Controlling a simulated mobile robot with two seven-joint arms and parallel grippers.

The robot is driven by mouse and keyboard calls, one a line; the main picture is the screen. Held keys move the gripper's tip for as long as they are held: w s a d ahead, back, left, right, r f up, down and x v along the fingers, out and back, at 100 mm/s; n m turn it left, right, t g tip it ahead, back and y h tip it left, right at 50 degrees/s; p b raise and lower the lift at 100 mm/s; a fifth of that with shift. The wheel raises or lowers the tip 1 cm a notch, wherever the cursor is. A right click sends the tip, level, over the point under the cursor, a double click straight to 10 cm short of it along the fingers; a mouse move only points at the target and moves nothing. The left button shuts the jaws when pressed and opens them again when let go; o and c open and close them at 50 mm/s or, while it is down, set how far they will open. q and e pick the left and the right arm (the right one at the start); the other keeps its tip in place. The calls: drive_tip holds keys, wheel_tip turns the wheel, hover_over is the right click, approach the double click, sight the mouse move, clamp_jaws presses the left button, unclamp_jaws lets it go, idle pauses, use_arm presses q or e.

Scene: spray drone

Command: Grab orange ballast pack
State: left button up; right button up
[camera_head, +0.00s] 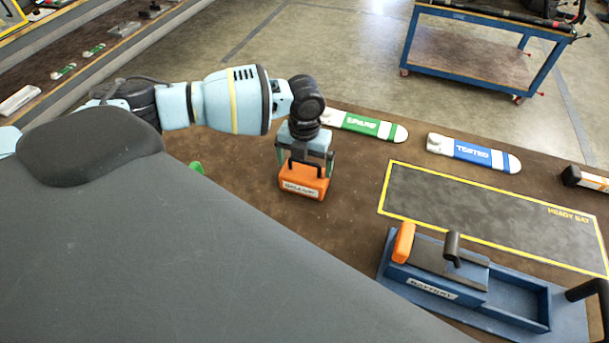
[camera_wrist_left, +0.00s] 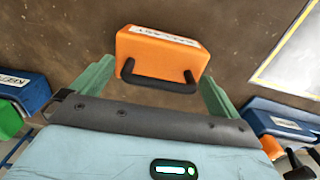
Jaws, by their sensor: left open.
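The orange ballast pack (camera_head: 303,187) stands on the brown bench top, with a white label and a dark handle on top. It also shows in the left wrist view (camera_wrist_left: 155,52), its dark handle (camera_wrist_left: 158,84) towards the gripper. My left gripper (camera_head: 305,157) points down right above the pack. In the left wrist view its two green fingers (camera_wrist_left: 156,76) are apart, one on each side of the handle. They are not closed on it. My right gripper is not in view.
A blue battery tray (camera_head: 520,306) stands at the lower right. Behind it is a yellow-edged mat (camera_head: 480,205), bare. A green SPARE tag (camera_head: 365,124) and a blue TESTED tag (camera_head: 473,153) lie along the far edge. A blue cart (camera_head: 480,20) stands beyond.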

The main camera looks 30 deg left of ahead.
use_arm(q)
drive_tip(key=c, duration=2)
drive_tip(key=shift+r, duration=0.1)
drive_tip(key=shift+w+r, duration=0.1)
drive_tip(key=shift+r, duration=0.05)
drive_tip(key=shift+r, duration=0.2)
wheel_tip(320, 180, up, 3)
drive_tip(key=shift+f, duration=0.15)
drive_tip(key=s+d+r, duration=0.1)
drive_tip(key=s+d, duration=0.1)
drive_tip(key=d, duration=0.5)
drive_tip(key=s+d+b, duration=0.1)
drive_tip(key=s+d, duration=0.1)
drive_tip(key=d, duration=0.6)
drive_tip(key=shift+s+d+r, duration=0.2)
drive_tip(key=shift+s+r, duration=0.1)
drive_tip(key=shift+r, duration=0.05)
